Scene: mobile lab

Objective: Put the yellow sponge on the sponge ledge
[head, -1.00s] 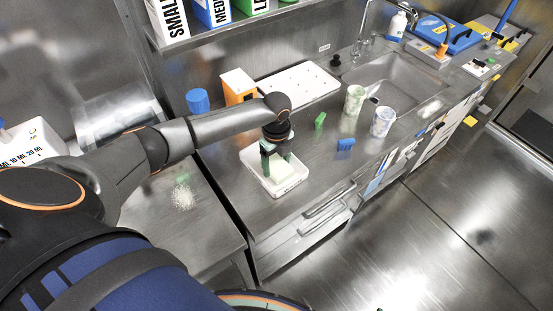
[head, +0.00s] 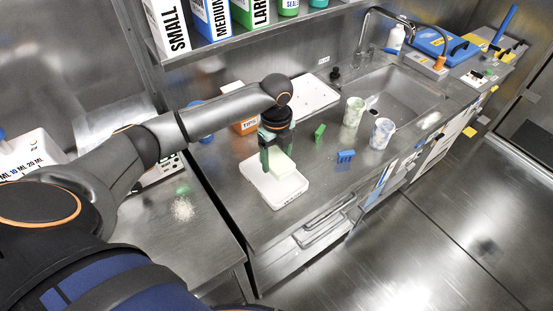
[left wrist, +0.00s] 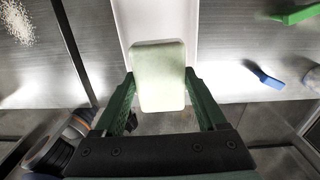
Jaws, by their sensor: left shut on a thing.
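A pale yellow block, the sponge (head: 282,167), is held between the fingers of my left gripper (head: 276,160), just above a shallow white tray (head: 293,191) on the steel counter. In the left wrist view the sponge (left wrist: 159,60) fills the space between the two green fingers of the gripper (left wrist: 160,82), with the white tray (left wrist: 200,20) behind it. I cannot make out which surface is the sponge ledge. My right gripper is not in view.
Behind the tray are an orange tips box (head: 245,127) and a white perforated mat (head: 312,98). To the right are a green item (head: 319,132), a blue item (head: 346,157), two patterned cups (head: 353,111) (head: 382,133) and a sink (head: 405,95). The shelf (head: 235,32) holds labelled boxes.

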